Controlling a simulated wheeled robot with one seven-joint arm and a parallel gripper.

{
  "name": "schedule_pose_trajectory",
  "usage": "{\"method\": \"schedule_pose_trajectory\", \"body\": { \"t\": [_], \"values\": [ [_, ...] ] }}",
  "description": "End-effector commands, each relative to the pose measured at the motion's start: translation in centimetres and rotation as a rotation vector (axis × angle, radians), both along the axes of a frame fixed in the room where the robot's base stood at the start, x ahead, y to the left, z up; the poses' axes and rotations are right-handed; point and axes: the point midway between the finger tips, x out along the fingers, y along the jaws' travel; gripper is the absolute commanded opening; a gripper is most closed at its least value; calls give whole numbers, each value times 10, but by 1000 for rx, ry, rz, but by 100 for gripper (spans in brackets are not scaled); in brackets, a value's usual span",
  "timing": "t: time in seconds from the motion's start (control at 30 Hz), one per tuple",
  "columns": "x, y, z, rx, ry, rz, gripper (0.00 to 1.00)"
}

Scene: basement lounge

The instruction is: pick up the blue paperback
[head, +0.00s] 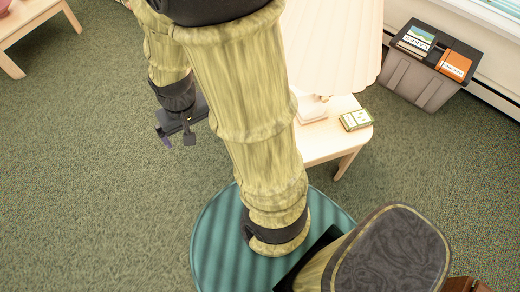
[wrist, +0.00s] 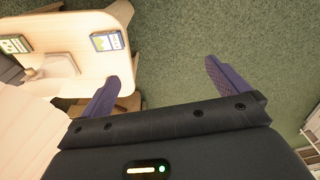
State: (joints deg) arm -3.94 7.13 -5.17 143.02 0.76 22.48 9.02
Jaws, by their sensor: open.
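A small book with a blue and white cover (wrist: 107,41), which looks like the blue paperback, lies flat near a corner of the pale wooden table (wrist: 95,75) in the wrist view. In the head view I cannot see it; my arm covers that part of the table. My gripper (head: 177,140) is open and empty, over the carpet left of the table in the head view. In the wrist view its purple fingers (wrist: 162,75) are wide apart with carpet between them, and the book is up and left of them, apart from both.
Another table (head: 30,20) is top left.

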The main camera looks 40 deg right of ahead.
Motion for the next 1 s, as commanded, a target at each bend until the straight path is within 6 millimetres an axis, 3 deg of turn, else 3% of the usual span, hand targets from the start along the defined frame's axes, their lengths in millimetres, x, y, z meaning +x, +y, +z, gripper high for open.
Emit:
{"method": "schedule_pose_trajectory", "body": {
  "t": [0.03,0.1,0.5,0.77,1.0],
  "values": [
    [5,-2,-33,-2,43,-63,100],
    [10,-7,-64,-13,99,-168,100],
    [31,-46,-229,-275,284,-767,100],
    [45,-80,-318,-562,209,-1105,100],
    [67,-106,-379,-825,-33,-1351,100]
  ]
}}
